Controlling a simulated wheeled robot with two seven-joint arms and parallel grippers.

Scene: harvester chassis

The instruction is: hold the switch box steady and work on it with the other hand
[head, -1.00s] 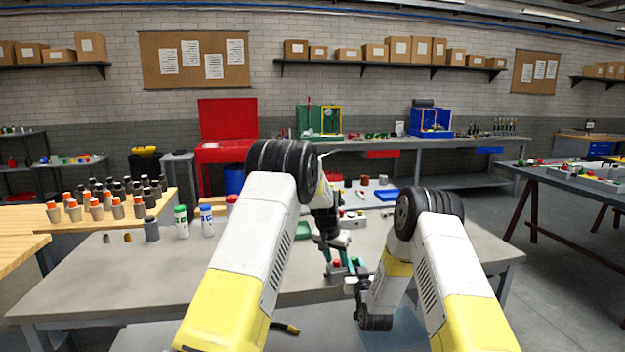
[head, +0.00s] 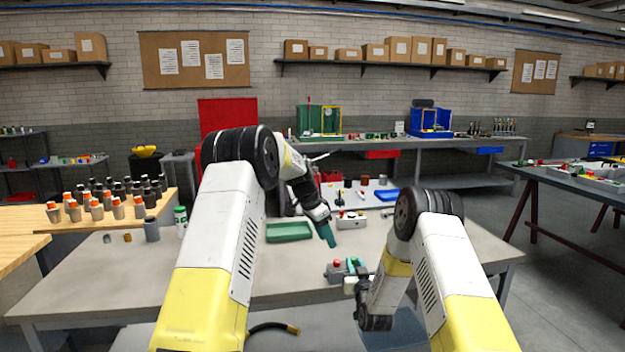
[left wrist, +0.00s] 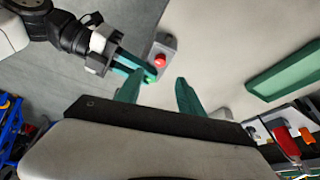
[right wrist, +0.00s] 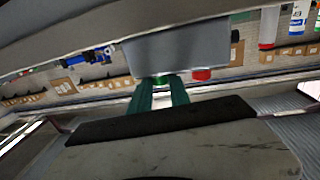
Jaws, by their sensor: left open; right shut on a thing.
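The switch box (head: 346,269) is a small grey box with a red button, near the table's front edge in the head view. It also shows in the left wrist view (left wrist: 165,50), and close up in the right wrist view (right wrist: 185,48), with a red and a green button. My right gripper (head: 358,272) is shut on the box; its green fingers show in the right wrist view (right wrist: 160,92). My left gripper (head: 331,240) is open and empty, above and behind the box. Its two green fingers stand apart in the left wrist view (left wrist: 158,92).
A green tray (head: 289,231) lies left of my left gripper. A pale box with a red button (head: 350,219) and a blue tray (head: 386,194) sit farther back. Bottles (head: 181,222) stand at the table's left. The grey table (head: 130,275) is clear at front left.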

